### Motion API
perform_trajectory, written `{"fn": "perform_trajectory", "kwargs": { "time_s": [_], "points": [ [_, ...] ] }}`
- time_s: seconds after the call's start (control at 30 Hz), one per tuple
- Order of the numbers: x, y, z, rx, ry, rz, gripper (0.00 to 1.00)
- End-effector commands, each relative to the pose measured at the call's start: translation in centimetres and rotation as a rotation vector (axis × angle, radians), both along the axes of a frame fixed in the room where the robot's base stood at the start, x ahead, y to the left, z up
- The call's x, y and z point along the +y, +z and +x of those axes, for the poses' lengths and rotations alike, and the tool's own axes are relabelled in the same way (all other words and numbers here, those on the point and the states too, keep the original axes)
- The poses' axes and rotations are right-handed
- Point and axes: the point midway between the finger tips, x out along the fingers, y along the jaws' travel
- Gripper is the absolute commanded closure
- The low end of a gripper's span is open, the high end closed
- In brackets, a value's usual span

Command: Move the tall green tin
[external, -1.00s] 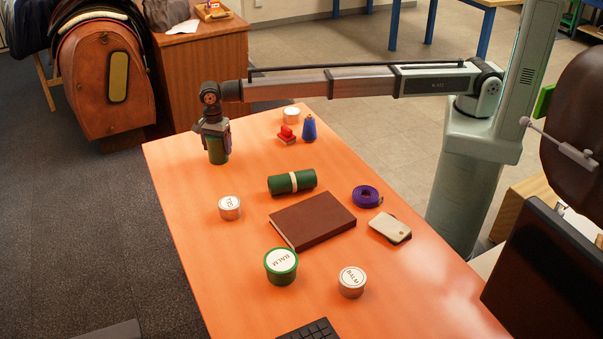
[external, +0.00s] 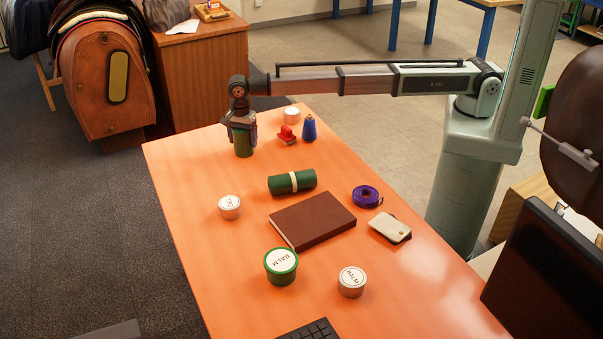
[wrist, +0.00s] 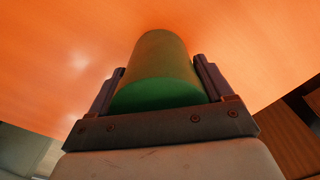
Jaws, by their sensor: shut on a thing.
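The tall green tin (external: 243,148) is at the far left part of the orange table, under my gripper (external: 241,135). In the wrist view the green tin (wrist: 158,72) stands between the two fingers of my gripper (wrist: 155,85), which are shut on its sides. The tin looks upright. I cannot tell whether its base touches the table or is slightly above it. Its upper part is hidden by the gripper in the external view.
To the right of the tin are a red block-like item (external: 286,134), a blue cone-shaped item (external: 309,128) and a white-lidded tin (external: 291,115). A green roll (external: 292,182), a small tin (external: 229,207) and a brown book (external: 312,220) lie nearer. Table to the tin's left is clear.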

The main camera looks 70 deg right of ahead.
Motion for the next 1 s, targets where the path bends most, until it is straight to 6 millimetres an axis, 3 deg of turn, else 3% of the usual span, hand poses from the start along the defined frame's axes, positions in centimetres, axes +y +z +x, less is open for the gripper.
{"fn": "perform_trajectory", "kwargs": {
  "time_s": [0.4,0.93,0.97,1.0],
  "points": [
    [-2.4,0.0,-2.5,0.0,0.0,0.0,0.62],
    [-2.8,0.0,-2.8,0.0,0.0,0.0,0.62],
    [-2.8,0.0,-2.8,0.0,0.0,0.0,0.17],
    [-2.8,0.0,-2.8,0.0,0.0,0.0,0.13]
  ]
}}
